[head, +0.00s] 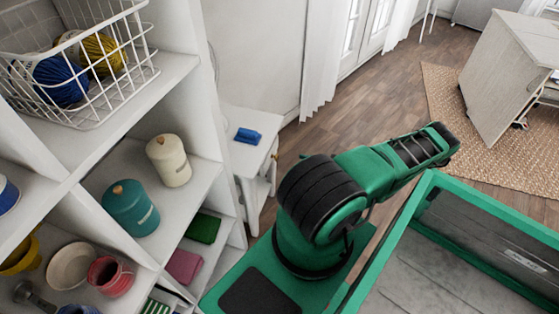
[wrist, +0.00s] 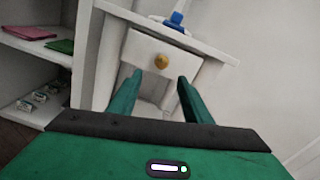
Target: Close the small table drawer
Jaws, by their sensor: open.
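The small white table (head: 240,118) stands against the wall beyond the shelf unit in the head view. Its white drawer (wrist: 145,50) faces me in the wrist view, with a round gold knob (wrist: 161,61) on the front. I cannot tell exactly how far the drawer stands out from the table. My gripper (wrist: 160,76) is open and empty, its two green fingers pointing at the drawer front. The knob appears between and just above the fingertips; contact is not visible. In the head view my gripper's fingers do not show.
A blue object (head: 248,135) lies on the tabletop. The white shelf unit (head: 200,172) at left holds jars, bowls, folded cloths and a wire basket (head: 110,75) of yarn. Open wood floor (head: 345,125) lies right of the table. A cabinet (head: 505,75) stands on a rug.

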